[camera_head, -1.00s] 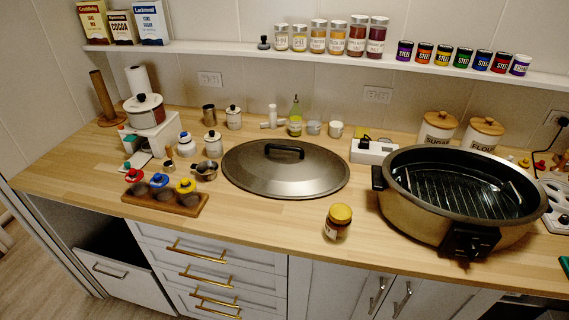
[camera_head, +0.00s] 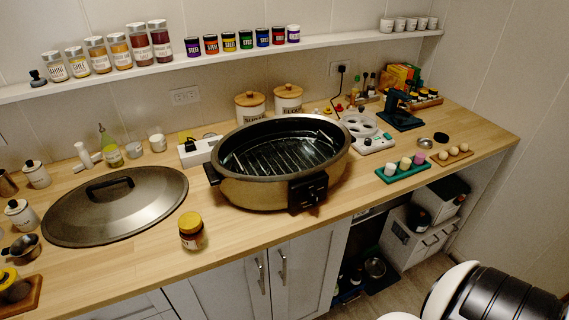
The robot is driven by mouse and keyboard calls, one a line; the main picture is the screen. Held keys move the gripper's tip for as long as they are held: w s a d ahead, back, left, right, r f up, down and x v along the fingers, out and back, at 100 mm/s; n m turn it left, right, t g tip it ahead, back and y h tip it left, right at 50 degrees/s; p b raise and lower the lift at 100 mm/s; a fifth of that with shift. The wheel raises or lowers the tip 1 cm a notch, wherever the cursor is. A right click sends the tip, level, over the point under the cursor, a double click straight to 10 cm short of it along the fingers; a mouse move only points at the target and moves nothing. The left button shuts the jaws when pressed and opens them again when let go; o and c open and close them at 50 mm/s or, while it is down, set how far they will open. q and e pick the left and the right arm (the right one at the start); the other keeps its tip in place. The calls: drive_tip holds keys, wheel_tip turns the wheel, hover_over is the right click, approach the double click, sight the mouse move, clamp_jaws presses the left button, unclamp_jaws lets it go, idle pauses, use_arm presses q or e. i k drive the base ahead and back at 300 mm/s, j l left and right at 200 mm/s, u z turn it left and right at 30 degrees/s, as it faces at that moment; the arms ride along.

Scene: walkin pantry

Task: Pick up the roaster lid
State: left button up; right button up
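The roaster lid (camera_head: 116,211) is a large oval metal lid with a black handle (camera_head: 109,186) on top. It lies flat on the wooden counter at the left, handle up. The open roaster (camera_head: 268,191), tan with a black rim and a rack inside, stands to its right, apart from it. Neither of my grippers is in view. A white and black rounded part at the bottom right looks like part of my own body.
A yellow-capped jar (camera_head: 191,231) stands between lid and roaster near the front edge. A small pan (camera_head: 22,247) sits left of the lid.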

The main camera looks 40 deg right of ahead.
sight(119, 205)
drive_tip(key=i+j+z, duration=0.15)
drive_tip(key=j+z, duration=0.35)
drive_tip(key=i+j+z, duration=0.1)
drive_tip(key=j+z, duration=0.9)
drive_tip(key=i+l, duration=0.05)
drive_tip(key=l, duration=0.05)
